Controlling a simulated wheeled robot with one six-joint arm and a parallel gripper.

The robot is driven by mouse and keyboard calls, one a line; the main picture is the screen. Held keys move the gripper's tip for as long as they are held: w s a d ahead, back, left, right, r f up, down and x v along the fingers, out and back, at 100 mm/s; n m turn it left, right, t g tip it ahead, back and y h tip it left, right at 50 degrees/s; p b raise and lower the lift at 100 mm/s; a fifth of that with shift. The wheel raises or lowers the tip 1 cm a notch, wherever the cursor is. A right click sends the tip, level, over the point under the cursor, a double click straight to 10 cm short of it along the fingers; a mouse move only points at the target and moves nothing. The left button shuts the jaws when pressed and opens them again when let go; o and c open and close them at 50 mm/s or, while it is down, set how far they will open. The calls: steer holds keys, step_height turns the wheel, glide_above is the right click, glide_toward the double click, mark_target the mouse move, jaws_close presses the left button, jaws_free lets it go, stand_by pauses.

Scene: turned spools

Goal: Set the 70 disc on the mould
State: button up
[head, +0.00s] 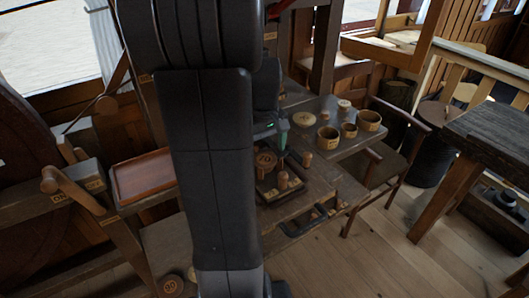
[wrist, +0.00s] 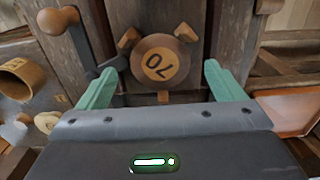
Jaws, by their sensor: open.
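The 70 disc (wrist: 160,62) is a round brown wooden disc with a pale centre marked 70, seen face-on in the wrist view. It also shows in the head view (head: 266,160), on a dark board. Three short wooden pieces (wrist: 186,32) stick out around its edge; I cannot tell whether they belong to the mould. My gripper (wrist: 162,88) is open, its two green fingers apart on either side of the disc and not touching it. One green finger shows in the head view (head: 282,135). What lies under the disc is hidden.
A peg (head: 283,180) stands close to the disc, its round knob (wrist: 57,20) at upper left in the wrist view. Another peg (head: 307,160) is nearby. Several round cups (head: 368,120) stand right. A reddish tray (head: 143,177) lies left. Another marked disc (head: 171,286) is lower left.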

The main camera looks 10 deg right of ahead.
mark_target(265, 159)
step_height(265, 159, up, 11)
steer(key=shift+f, duration=0.2)
steer(key=shift+f, duration=0.1)
stand_by(0.6)
step_height(265, 159, down, 13)
steer(key=shift+r+b, duration=0.1)
steer(key=shift+b, duration=0.25)
step_height(265, 159, up, 3)
steer(key=shift+f+p, duration=0.2)
steer(key=shift+p, duration=0.1)
steer(key=shift+r, duration=0.5)
steer(key=shift+f, duration=0.15)
